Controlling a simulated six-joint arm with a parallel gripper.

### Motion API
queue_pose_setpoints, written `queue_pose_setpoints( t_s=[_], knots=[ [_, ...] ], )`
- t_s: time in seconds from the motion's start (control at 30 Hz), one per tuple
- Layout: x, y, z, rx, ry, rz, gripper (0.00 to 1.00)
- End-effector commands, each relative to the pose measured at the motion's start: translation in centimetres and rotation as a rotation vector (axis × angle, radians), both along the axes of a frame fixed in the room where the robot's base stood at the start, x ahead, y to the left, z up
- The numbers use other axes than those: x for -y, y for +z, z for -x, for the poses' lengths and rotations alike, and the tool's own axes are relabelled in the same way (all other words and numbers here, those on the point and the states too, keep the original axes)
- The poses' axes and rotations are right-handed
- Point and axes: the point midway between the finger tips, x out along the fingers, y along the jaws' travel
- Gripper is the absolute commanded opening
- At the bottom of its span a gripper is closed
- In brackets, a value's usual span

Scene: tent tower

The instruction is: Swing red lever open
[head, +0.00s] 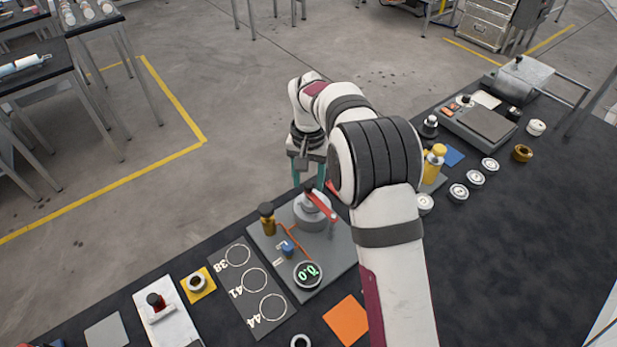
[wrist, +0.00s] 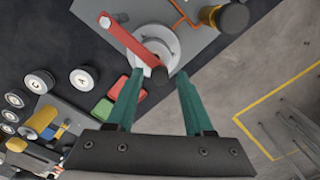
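The red lever (head: 320,204) lies across the top of a round grey-white hub (head: 311,217) on a grey panel (head: 272,240). In the wrist view the red lever (wrist: 128,41) runs from upper left towards a dark round knob (wrist: 160,75). My gripper (head: 307,181) is over the far side of the hub, with its teal fingers pointing down. In the wrist view my gripper (wrist: 159,76) is open, with the knob appearing between its fingertips. Whether the fingers touch the knob, and their exact height, I cannot tell.
The panel also carries a brass-coloured cylinder (head: 267,219), an orange pipe (head: 293,241), a blue knob (head: 288,248) and a round display (head: 308,273) reading 0.0. A yellow bottle (head: 434,164) and several white round pieces stand to the right. My arm hides part of the table.

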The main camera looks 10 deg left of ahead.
Motion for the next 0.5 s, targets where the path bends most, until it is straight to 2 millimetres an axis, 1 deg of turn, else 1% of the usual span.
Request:
queue_pose_setpoints(
  t_s=[0.03, 0.17, 0.2, 0.27, 0.5],
  knots=[
    [0.00, 0.02, -0.01, 0.000, 0.000, 0.000, 0.41],
    [-0.01, 0.03, -0.01, 0.000, 0.000, 0.000, 0.18],
    [-0.01, 0.04, -0.01, 0.000, 0.000, 0.000, 0.11],
    [-0.01, 0.04, -0.01, 0.000, 0.000, 0.000, 0.00],
    [-0.03, 0.07, -0.02, 0.001, 0.000, -0.001, 0.00]
  ],
)
